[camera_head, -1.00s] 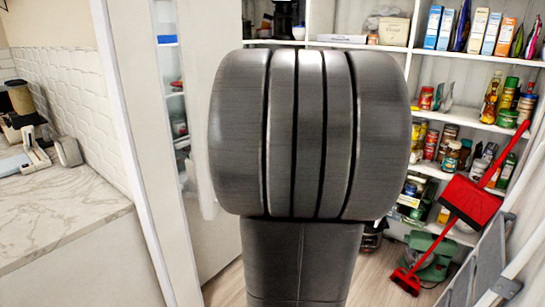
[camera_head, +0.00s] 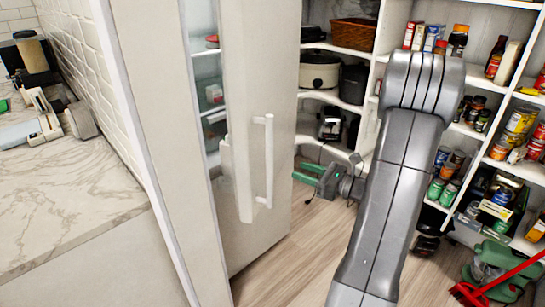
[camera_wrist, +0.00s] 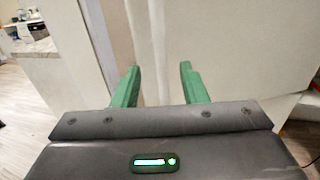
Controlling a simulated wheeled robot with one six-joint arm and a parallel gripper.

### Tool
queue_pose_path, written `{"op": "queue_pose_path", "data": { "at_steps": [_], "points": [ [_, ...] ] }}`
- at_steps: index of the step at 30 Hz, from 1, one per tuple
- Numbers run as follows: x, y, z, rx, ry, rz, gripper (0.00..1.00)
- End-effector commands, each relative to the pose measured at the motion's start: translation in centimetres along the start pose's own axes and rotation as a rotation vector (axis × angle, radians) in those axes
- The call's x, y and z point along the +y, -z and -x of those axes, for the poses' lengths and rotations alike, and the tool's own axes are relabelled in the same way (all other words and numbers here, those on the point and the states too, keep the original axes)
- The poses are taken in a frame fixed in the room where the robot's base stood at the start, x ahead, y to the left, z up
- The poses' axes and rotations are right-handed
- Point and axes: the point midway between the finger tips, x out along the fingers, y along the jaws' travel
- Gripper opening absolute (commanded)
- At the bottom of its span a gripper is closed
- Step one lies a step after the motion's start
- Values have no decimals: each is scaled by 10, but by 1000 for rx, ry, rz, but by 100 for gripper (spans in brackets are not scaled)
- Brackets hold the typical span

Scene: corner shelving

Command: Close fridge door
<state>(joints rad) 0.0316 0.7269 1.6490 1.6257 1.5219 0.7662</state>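The white fridge door (camera_head: 270,90) stands open in the head view, with a vertical white bar handle (camera_head: 268,160) on its face. The lit fridge interior (camera_head: 205,75) shows through the gap left of the door. My gripper (camera_head: 307,172) has green fingers and is to the right of the door and its handle in the picture. In the wrist view the fingers of my gripper (camera_wrist: 160,85) are spread apart with nothing held between them. A pale panel with vertical edges lies beyond them. I cannot tell whether my gripper touches the door.
A marble counter (camera_head: 70,210) with a small appliance is at the left. Corner shelves (camera_head: 350,105) with jars, cans and a slow cooker (camera_head: 320,70) fill the back and right. A red broom (camera_head: 490,285) is at lower right. Wooden floor (camera_head: 285,255) is clear below the door.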

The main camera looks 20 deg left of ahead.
Motion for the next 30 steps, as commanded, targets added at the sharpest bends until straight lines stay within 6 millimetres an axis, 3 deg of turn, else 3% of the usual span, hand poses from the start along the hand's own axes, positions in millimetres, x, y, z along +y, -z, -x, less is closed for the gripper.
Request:
{"op": "queue_pose_path", "data": {
  "at_steps": [9,15,21,30],
  "points": [
    [2,-1,-66,2,-6,1,39],
    [2,-1,-100,2,-4,1,39],
    [1,0,-116,2,-3,2,39],
    [1,0,-118,3,-1,2,39]
  ]
}}
